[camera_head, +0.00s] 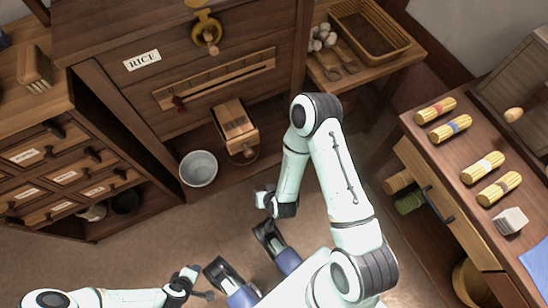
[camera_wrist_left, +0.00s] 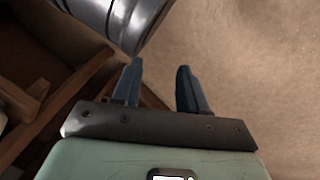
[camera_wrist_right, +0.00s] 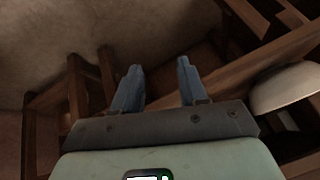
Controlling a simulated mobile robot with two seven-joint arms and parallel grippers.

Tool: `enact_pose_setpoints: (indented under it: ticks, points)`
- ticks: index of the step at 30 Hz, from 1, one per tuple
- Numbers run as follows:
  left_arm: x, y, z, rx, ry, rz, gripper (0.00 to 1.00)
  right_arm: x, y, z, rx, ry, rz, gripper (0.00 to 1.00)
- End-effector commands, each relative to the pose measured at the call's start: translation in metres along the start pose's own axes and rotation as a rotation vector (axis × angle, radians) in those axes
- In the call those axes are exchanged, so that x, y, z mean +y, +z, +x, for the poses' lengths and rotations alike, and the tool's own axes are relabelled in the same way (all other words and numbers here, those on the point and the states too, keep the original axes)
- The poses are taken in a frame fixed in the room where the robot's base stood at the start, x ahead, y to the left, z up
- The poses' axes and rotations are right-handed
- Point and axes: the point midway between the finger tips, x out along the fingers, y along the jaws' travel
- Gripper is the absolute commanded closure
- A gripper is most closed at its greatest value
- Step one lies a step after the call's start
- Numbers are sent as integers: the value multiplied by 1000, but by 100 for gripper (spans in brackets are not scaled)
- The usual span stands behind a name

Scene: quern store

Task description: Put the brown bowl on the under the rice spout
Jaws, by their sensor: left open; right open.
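The rice cabinet (camera_head: 120,92) stands at the back, with a RICE label and a wooden box-like spout (camera_head: 235,122) jutting from its lower front. A small brown round shape (camera_head: 243,157) shows just below the spout, mostly hidden; I cannot tell if it is the brown bowl. A pale grey bowl (camera_head: 198,168) stands to its left on the cabinet's bottom ledge. My left gripper (camera_wrist_left: 160,75) is open and empty, low at front left. My right gripper (camera_wrist_right: 160,75) is open and empty, nearer the spout but apart from it. A pale bowl (camera_wrist_right: 285,88) shows to its right.
Small labelled drawers (camera_head: 65,175) stand at left, with a dark bowl (camera_head: 125,202) on the shelf beneath. A side table at back right holds a wicker tray (camera_head: 370,28). A right counter holds noodle-like bundles (camera_head: 450,128). Bare floor (camera_head: 130,255) lies in front.

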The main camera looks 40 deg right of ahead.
Motion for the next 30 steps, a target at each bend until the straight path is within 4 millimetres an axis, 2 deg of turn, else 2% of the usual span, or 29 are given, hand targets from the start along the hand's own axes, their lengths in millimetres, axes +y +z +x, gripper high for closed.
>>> enact_pose_setpoints:
  ticks: [3,7,11,20,23,26,30]
  points:
    - [0,0,0,0,0,0,57,19,30,1,-196,-10,-30,57]
    - [0,0,0,-1,-1,0,57,33,50,-5,-333,-8,-54,57]
    - [0,0,0,-1,-1,0,57,38,58,-8,-384,-7,-62,57]
    - [1,2,-4,-4,0,0,57,37,59,-12,-389,-7,-62,57]
    - [5,7,-21,-23,2,2,57,33,58,-31,-407,-10,-64,57]
    - [14,19,-55,-63,7,7,57,25,56,-66,-446,-14,-68,57]
    - [29,38,-110,-140,14,17,57,10,54,-125,-524,-20,-77,57]
